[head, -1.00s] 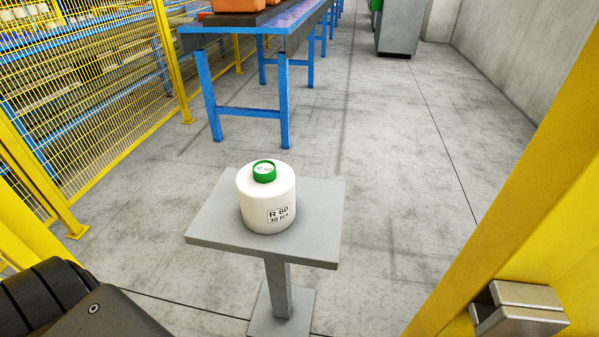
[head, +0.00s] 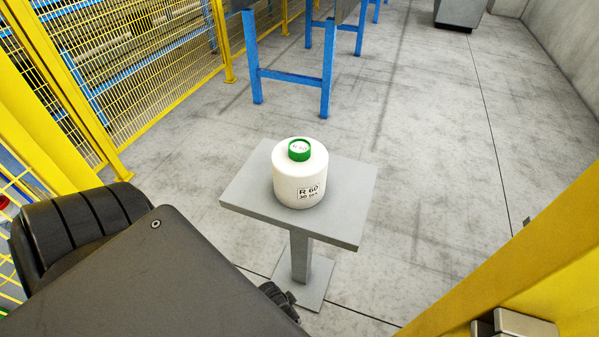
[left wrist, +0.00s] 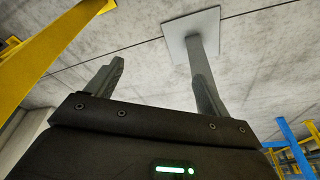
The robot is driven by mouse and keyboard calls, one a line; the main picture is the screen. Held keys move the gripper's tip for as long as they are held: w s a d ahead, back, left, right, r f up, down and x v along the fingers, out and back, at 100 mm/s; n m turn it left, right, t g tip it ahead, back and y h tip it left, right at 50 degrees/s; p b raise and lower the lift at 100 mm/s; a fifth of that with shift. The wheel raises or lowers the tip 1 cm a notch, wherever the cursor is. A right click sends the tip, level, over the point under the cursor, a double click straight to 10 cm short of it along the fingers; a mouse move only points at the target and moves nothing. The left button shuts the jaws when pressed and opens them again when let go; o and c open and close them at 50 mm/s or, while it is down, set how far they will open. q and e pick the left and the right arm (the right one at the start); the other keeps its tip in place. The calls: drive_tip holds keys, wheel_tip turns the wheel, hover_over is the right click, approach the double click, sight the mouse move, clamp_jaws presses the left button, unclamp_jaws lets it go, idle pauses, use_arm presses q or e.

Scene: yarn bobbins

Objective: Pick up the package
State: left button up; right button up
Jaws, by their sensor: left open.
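The package is a white yarn bobbin (head: 299,180) with a green core end on top and a label reading R 60. It stands upright on a small grey square pedestal (head: 350,215). That view shows the pedestal's post and base plate (left wrist: 180,45), but not the bobbin. My right gripper is in neither view.
A yellow mesh fence (head: 130,60) runs along the left. A yellow frame (head: 490,285) with a metal latch (head: 515,324) is at the lower right. A blue-legged table (head: 290,77) stands beyond the pedestal. Open concrete floor lies to the right.

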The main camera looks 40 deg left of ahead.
use_arm(q)
drive_tip(key=w+d+r+m+t+p, duration=0.1)
drive_tip(key=w+d+r, duration=0.15)
drive_tip(key=r, duration=0.75)
drive_tip(key=w+d+r+t+p, duration=0.1)
drive_tip(key=w+r, duration=0.3)
drive_tip(key=r, duration=0.6)
drive_tip(key=w+d+r+m+t+h, duration=0.4)
drive_tip(key=w+d+r+m+h, duration=0.3)
drive_tip(key=w+d+r+m, duration=0.65)
wheel_tip(320, 180, up, 19)
drive_tip(key=m+g+y+p, duration=0.1)
drive_tip(key=m+g+y, duration=0.6)
drive_tip(key=m+g, duration=0.15)
hover_over(299, 145)
drive_tip(key=shift+g, duration=0.25)
wheel_tip(299, 145, down, 5)
drive_tip(key=shift+w+d+f, duration=0.1)
drive_tip(key=shift+d+f, duration=0.05)
drive_tip(key=shift+f, duration=0.4)
wheel_tip(299, 145, down, 4)
drive_tip(key=shift+f, duration=0.2)
